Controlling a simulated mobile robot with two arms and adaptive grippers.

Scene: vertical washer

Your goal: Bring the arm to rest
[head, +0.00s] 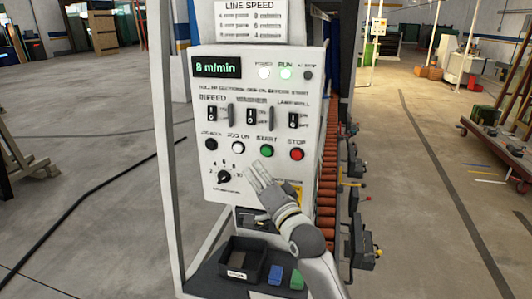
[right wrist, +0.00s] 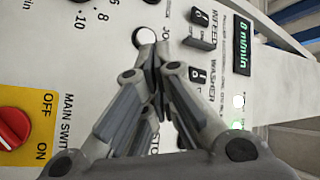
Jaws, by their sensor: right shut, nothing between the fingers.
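My right gripper (head: 257,174) is in front of the lower part of the white control panel (head: 225,140), below the white button (head: 238,147) and the green START button (head: 266,151). In the right wrist view its fingers (right wrist: 158,58) are closed together with nothing between them. Their tips appear close to the white button (right wrist: 146,37); I cannot tell whether they touch the panel. The display (head: 216,67) reads 8 m/min. The white power lamp (head: 264,73) and green RUN lamp (head: 285,73) are lit. My left gripper is out of view.
The red main switch (right wrist: 12,127) on its yellow plate is beside the gripper. The red STOP button (head: 297,154) is at right, the black knob (head: 224,177) at left. Below stand a black bin (head: 243,264), a blue block (head: 275,275) and a green block (head: 297,279). Rollers (head: 326,190) run behind.

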